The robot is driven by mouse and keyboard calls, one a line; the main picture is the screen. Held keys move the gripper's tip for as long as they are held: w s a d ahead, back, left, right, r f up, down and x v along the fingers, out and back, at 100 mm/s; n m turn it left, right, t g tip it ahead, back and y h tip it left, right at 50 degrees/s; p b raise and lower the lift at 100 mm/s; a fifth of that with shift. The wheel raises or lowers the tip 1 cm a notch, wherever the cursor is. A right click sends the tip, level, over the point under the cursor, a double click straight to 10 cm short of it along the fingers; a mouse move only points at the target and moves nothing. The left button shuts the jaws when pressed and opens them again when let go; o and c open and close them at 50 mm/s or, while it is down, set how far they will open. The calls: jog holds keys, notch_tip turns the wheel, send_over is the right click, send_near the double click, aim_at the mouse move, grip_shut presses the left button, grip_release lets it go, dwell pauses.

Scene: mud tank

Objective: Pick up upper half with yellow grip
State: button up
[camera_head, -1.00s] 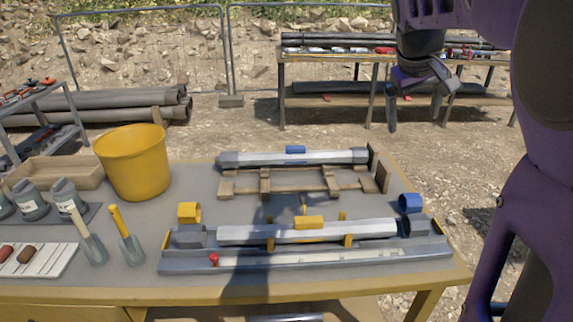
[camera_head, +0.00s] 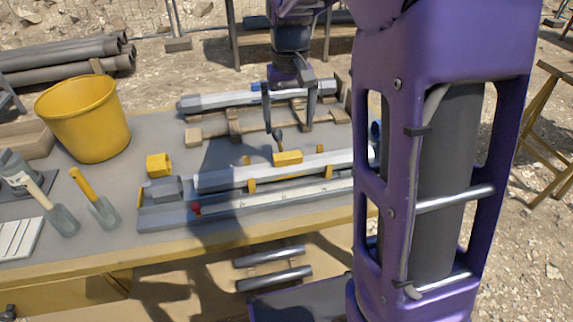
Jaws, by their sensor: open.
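The upper half with the yellow grip (camera_head: 225,179) is a long silvery half tube. It lies across yellow supports on the grey tray (camera_head: 160,218) at the front of the table, and its right end is partly hidden by my arm. Its yellow grip (camera_head: 288,158) stands on top. My gripper (camera_head: 288,130) points down, open and empty, with its fingertips a little above the yellow grip in the picture. It appears apart from the grip; the exact height gap is hard to judge.
A similar tube with a blue grip (camera_head: 215,100) lies on a wooden rack (camera_head: 234,123) behind. A yellow ring (camera_head: 159,164) stands behind the tray's left end. A blue ring (camera_head: 375,130) is mostly hidden by my arm.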

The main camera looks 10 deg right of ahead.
aim_at(288, 155)
notch_tip(288, 155, down, 10)
jog(key=shift+a+r+b, duration=0.15)
jog(key=shift+r+b, duration=0.05)
jog(key=shift+b, duration=0.65)
jog(key=shift+w, duration=0.1)
grip_shut()
